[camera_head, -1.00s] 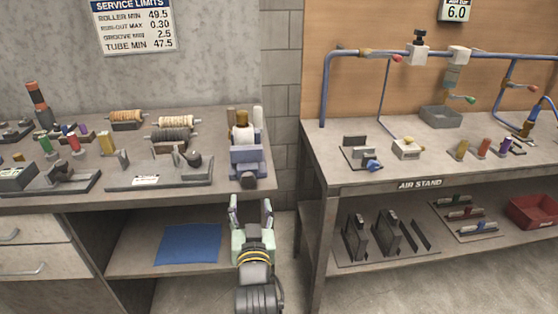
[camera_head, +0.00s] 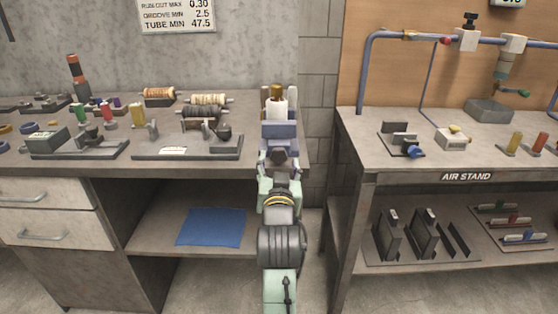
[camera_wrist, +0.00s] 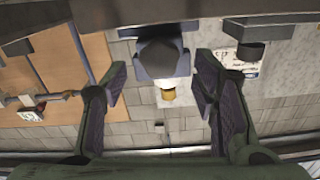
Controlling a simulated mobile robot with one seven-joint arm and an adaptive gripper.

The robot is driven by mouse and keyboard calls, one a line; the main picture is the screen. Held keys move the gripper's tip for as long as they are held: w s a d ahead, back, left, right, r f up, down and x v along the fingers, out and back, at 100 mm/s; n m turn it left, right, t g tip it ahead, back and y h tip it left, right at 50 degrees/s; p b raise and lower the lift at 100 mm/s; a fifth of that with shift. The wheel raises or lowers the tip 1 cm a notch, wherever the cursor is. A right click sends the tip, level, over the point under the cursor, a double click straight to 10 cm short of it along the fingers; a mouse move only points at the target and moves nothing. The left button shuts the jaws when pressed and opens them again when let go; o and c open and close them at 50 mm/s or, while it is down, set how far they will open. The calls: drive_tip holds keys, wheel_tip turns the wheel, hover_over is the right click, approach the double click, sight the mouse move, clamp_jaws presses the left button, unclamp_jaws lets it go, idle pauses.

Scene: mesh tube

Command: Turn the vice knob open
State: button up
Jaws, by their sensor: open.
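The blue-grey vice (camera_head: 281,130) stands at the right end of the left bench's front edge. A white piece with a gold-brown top (camera_head: 277,93) stands at the vice's jaws. The dark vice knob (camera_head: 279,157) faces me at the vice's front. In the wrist view, which is upside down, the knob (camera_wrist: 163,58) shows as a dark faceted shape. My gripper (camera_head: 279,166) is open just in front of the knob. In the wrist view its padded fingers (camera_wrist: 162,80) are on either side of the knob, with visible gaps. I cannot tell how far the fingertips reach along it.
The left bench holds a shaft stand (camera_head: 187,147) and mesh rollers (camera_head: 208,99) left of the vice. A blue cloth (camera_head: 211,227) lies on the shelf below. The air stand bench (camera_head: 360,165) stands to the right, across a narrow floor gap.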

sight(279, 157)
drive_tip(key=shift+w+p, duration=0.3)
drive_tip(key=shift+w, duration=1.8)
drive_tip(key=shift+c, duration=0.3)
drive_tip(key=c, duration=1.1)
